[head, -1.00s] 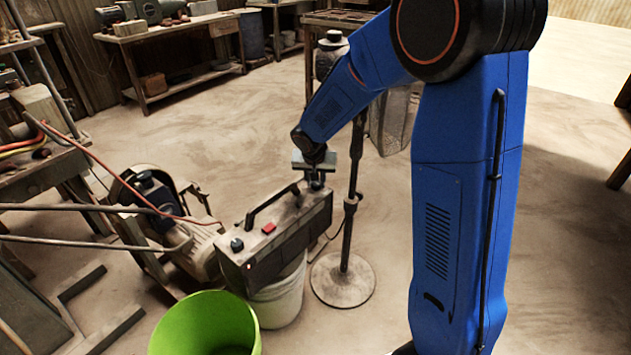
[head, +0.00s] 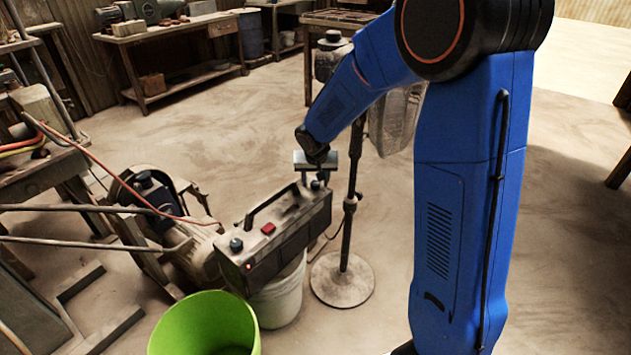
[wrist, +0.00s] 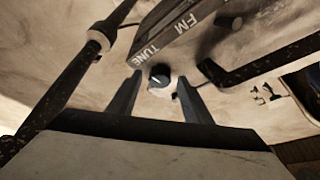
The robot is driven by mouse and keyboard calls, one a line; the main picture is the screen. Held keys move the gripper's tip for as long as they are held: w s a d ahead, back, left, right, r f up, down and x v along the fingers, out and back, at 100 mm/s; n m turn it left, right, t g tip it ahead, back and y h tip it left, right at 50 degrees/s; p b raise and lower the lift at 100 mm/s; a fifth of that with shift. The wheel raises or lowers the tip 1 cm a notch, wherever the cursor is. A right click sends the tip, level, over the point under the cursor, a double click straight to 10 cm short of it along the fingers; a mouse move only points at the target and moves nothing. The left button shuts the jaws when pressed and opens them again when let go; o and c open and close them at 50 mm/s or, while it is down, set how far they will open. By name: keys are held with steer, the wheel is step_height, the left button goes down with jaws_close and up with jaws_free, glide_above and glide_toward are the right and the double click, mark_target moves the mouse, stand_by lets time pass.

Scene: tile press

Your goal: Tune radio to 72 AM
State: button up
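The radio (head: 290,238) is a dark worn box with a carry handle, resting on a white bucket. A red switch (head: 268,229) and a dark knob (head: 236,244) are on its top near the left end, and a small red light shows on its front end. My gripper (head: 316,178) is above the radio's far right end. In the wrist view, the round dark tuning knob (wrist: 160,75) with a pale pointer mark lies between the tips of my gripper (wrist: 160,78). The fingers are apart, with gaps on both sides of the knob. "TUNE" and "FM" are readable; the dial's pointer and numbers are not.
A green bucket (head: 205,325) is in front, and the white bucket (head: 278,297) is under the radio. A motor machine (head: 165,215) is at left. Open floor lies behind and right.

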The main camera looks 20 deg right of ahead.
steer(key=v, duration=1.7)
steer(key=shift+r, duration=0.2)
